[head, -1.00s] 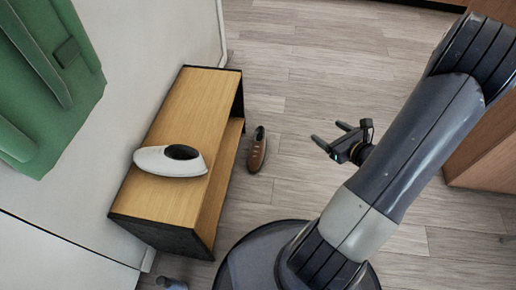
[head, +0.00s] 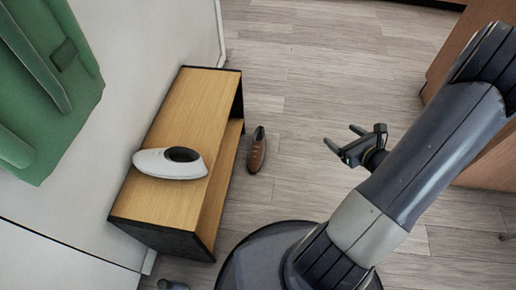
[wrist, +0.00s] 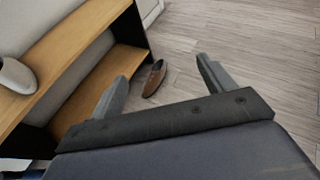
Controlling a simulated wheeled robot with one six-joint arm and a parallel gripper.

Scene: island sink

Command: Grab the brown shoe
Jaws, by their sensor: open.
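The brown shoe (head: 257,150) lies on the wooden floor in the head view, close beside the right side of the shoe bench. It also shows in the wrist view (wrist: 155,78), ahead of the fingers and between them in the picture. My gripper (head: 341,138) is open and empty, to the right of the shoe and apart from it. In the wrist view my gripper's two fingers (wrist: 160,80) are spread wide.
A wooden bench (head: 197,95) with black edges and a lower shelf stands against the wall. A white shoe (head: 170,163) sits on its top. A green garment (head: 45,85) hangs at the left. The floor (head: 310,85) right of the brown shoe is clear.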

